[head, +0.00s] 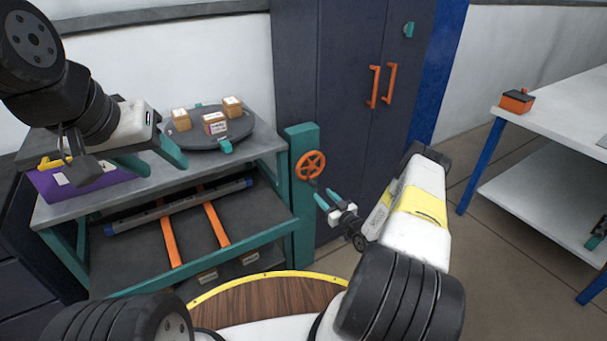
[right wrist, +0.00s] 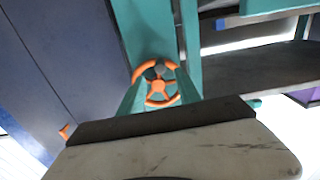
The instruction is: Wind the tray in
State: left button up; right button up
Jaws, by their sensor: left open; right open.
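An orange spoked handwheel (head: 310,165) is mounted on a teal post (head: 301,215) at the right end of the bench. The tray seems to be the dark sliding shelf with a teal front edge (head: 215,262), standing out from under the bench top. My right gripper (head: 327,199) is open and empty, just below and in front of the wheel. In the right wrist view the wheel (right wrist: 157,84) shows between its two teal fingers; whether they touch it, I cannot tell. My left gripper (head: 160,160) is open and empty above the bench top.
Small boxes (head: 214,124) stand on a dark round turntable (head: 190,133) on the bench. A purple bin (head: 85,187) is at its left. A dark cabinet (head: 340,80) stands behind the post. A white table (head: 560,110) is at right. Open floor lies between.

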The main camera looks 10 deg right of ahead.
aim_at(315, 187)
jog(key=x, duration=0.7)
jog(key=shift+w+a, duration=0.15)
jog(key=shift+w, duration=0.2)
grip_shut()
dwell(1.0)
